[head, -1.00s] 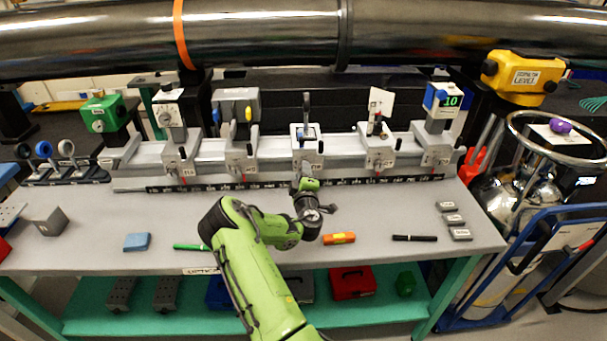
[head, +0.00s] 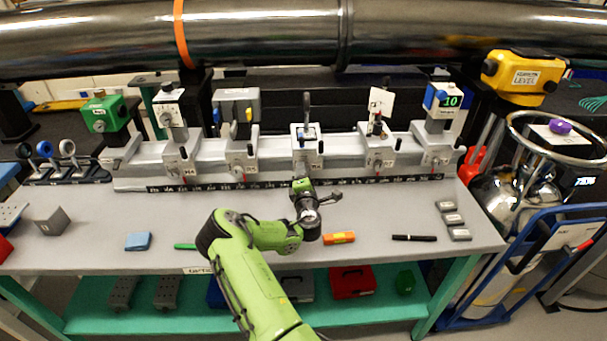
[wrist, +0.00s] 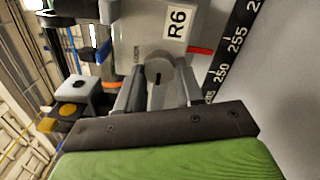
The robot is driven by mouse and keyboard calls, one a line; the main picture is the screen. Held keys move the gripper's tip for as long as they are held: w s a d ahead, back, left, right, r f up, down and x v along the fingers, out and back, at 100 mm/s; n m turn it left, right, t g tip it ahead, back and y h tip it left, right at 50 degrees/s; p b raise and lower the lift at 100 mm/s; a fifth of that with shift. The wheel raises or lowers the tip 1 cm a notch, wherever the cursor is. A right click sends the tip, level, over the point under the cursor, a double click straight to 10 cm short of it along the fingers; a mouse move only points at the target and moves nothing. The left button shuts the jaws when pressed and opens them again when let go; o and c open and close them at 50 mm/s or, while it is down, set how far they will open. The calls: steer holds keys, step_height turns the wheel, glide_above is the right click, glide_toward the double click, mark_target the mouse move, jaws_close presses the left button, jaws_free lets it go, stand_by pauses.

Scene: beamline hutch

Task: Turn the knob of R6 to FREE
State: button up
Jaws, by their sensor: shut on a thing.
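The carrier R6 (head: 305,150) stands mid-rail in the head view. Its R6 label and grey front face (wrist: 150,25) show in the wrist view. The round knob (wrist: 158,72), with a dark slot, is low on that face. My gripper (wrist: 160,85) has its two dark fingers on either side of the knob and is shut on it. A red tab (wrist: 200,51) sticks out beside the knob, under the label. Small lettering near the knob is too small to read. In the head view, my gripper (head: 302,181) reaches R6 from the front and hides the knob.
Other carriers stand on the rail (head: 210,160) at both sides, the nearest being R5 (head: 243,157) and R7 (head: 381,150). A scale strip (wrist: 228,60) runs along the rail front. An orange block (head: 339,238) and a black pen (head: 414,238) lie on the bench.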

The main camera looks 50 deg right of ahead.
steer(key=shift+f, duration=0.1)
stand_by(0.3)
steer(key=o, duration=1)
steer(key=shift+o, duration=0.2)
steer(key=b+v, duration=0.3)
steer(key=b, duration=0.1)
steer(key=b+v, duration=0.7)
steer(key=b, duration=0.1)
steer(key=shift+s+a+f+b, duration=0.1)
steer(key=shift+a+f+b, duration=0.05)
steer(key=shift+f+b, duration=0.15)
steer(key=shift+r+b+v, duration=0.2)
steer(key=shift+b+v, duration=0.15)
steer(key=shift+v, duration=1.05)
steer(key=shift+r+b+v, duration=0.2)
steer(key=shift+b+v, duration=0.15)
steer(key=shift+v, duration=1)
